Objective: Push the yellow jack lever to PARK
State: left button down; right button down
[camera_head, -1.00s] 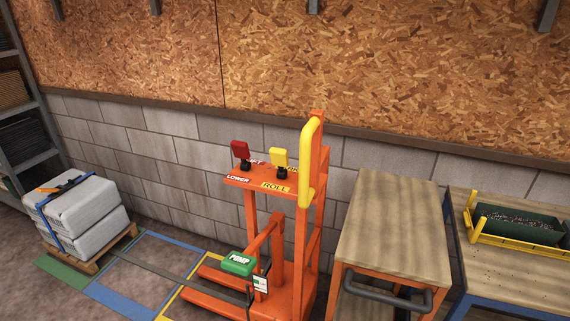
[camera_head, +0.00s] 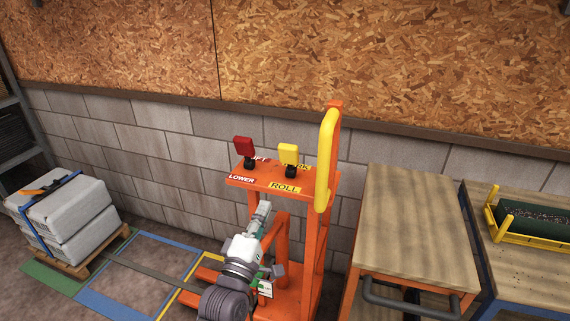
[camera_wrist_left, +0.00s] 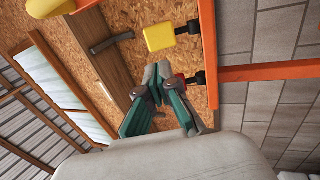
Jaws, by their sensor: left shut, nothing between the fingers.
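The yellow jack lever (camera_head: 288,154) stands on the orange jack's top plate (camera_head: 261,176). The ROLL label (camera_head: 285,187) is in front of it, and the PARK label (camera_head: 301,166) is behind it, partly hidden. A red lever (camera_head: 243,147) stands to its left, by LIFT and LOWER. My left gripper (camera_head: 264,207) is shut and empty, below and in front of the top plate, apart from the yellow lever. In the left wrist view the yellow lever (camera_wrist_left: 158,37) is beyond my left fingertips (camera_wrist_left: 157,72), and the red lever (camera_wrist_left: 179,80) is partly behind a finger. My right gripper is out of view.
A yellow upright handle (camera_head: 327,160) rises close to the right of the yellow lever. A wooden-topped cart (camera_head: 408,225) and a bench with a green tray (camera_head: 535,226) stand at right. Strapped grey bags (camera_head: 65,215) lie on a pallet at left.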

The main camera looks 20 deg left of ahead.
pick_arm(q)
jog(key=shift+d, duration=0.1)
jog(key=p, duration=0.4)
send_near(286, 156)
jog(key=x, duration=0.6)
jog(key=shift+w, duration=0.35)
jog(key=shift+w+r, duration=0.1)
jog(key=shift+w, duration=0.25)
